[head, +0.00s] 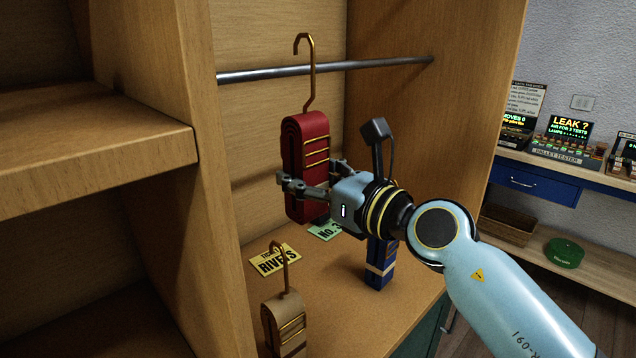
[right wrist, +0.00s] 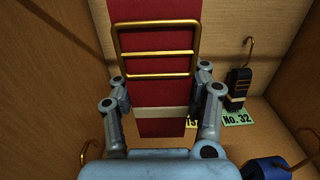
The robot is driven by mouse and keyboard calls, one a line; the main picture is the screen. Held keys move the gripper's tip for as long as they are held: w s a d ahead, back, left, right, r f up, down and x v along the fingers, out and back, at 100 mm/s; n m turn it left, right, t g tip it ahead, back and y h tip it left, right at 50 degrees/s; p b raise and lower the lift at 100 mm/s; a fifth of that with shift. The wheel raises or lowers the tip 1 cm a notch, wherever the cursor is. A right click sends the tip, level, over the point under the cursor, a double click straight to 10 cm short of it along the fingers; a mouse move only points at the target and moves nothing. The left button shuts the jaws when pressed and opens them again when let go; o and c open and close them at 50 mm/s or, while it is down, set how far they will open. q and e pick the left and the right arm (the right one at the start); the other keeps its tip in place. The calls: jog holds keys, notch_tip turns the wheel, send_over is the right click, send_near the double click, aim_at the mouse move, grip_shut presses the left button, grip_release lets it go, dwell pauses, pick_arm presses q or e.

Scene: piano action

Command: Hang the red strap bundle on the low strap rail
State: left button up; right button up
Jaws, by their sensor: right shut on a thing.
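The red strap bundle (head: 303,140) hangs upright in my right gripper (head: 309,180), which is shut on its lower part. Its gold hook rises past the low strap rail (head: 375,65), a grey metal bar across the cabinet bay. In the head view the stem crosses in front of the rail, and the hook's bend and tip show above it. I cannot tell the depth gap between hook and rail. In the right wrist view the red strap (right wrist: 160,90) stands between both fingers, with its gold buckle facing the camera. The hook is out of that view. My left gripper is not in view.
A tan bundle (head: 285,318) and a blue bundle (head: 380,262) stand on the cabinet floor. A black bundle (right wrist: 238,85) stands behind, near a green tag (right wrist: 238,119). A yellow tag (head: 275,260) lies at left. Wooden side walls close the bay; the rail is otherwise empty.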

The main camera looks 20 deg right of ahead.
jog(key=shift+b+x, duration=0.55)
jog(key=shift+x, duration=1.35)
jog(key=shift+w+a+f+b, duration=0.1)
jog(key=shift+w+f+b, duration=0.1)
jog(key=shift+f+b, duration=1.05)
jog(key=shift+f, duration=0.25)
jog(key=o, duration=1.4)
jog(key=shift+s, duration=0.1)
jog(key=v, duration=1.2)
